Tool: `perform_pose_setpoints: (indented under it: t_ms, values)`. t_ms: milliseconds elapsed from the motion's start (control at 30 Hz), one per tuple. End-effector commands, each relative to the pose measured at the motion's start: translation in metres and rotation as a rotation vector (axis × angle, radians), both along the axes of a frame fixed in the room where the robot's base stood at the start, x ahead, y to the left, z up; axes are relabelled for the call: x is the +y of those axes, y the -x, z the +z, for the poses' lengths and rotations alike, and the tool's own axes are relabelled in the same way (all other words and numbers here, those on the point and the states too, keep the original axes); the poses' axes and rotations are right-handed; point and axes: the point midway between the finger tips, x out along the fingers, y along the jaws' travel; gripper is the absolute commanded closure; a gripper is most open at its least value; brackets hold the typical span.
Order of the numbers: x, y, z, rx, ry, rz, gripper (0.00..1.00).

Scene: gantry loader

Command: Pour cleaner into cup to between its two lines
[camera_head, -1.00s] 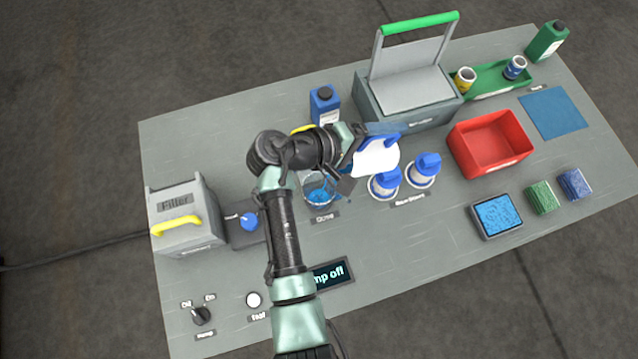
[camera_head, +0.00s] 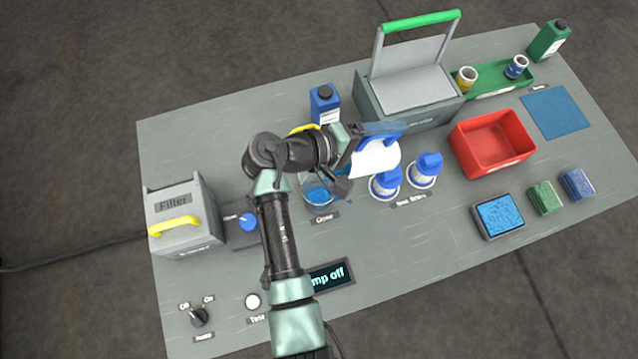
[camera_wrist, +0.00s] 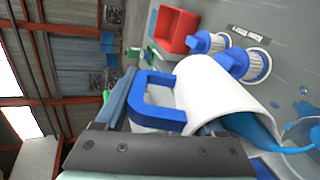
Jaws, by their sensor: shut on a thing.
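A white jug (camera_head: 374,160) with a blue handle is tipped over at the cup. My gripper (camera_wrist: 150,150) is shut on the jug's blue handle (camera_wrist: 158,100). The jug (camera_wrist: 215,90) also shows in the wrist view, mouth down to the right, with blue cleaner (camera_wrist: 262,130) running out over its lip. The clear cup (camera_head: 317,192) stands below and left of the jug, with blue liquid in it. Part of the cup (camera_wrist: 302,132) shows at the right edge of the wrist view. Its two lines cannot be made out, so the level against them is unclear.
Two blue-capped white containers (camera_head: 386,183) stand just right of the cup. A blue bottle (camera_head: 325,104) stands behind. Blue drops (camera_wrist: 303,90) lie on the bench near the cup. A red bin (camera_head: 462,152) is further right.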

Motion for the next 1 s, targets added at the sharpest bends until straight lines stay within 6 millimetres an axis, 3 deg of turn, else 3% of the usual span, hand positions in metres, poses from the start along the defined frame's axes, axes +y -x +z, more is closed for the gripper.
perform_pose_setpoints:
  t_ms: [1000]
  values:
    - [0.0025, 0.0006, 0.0009, -0.015, 0.035, 0.001, 1.00]
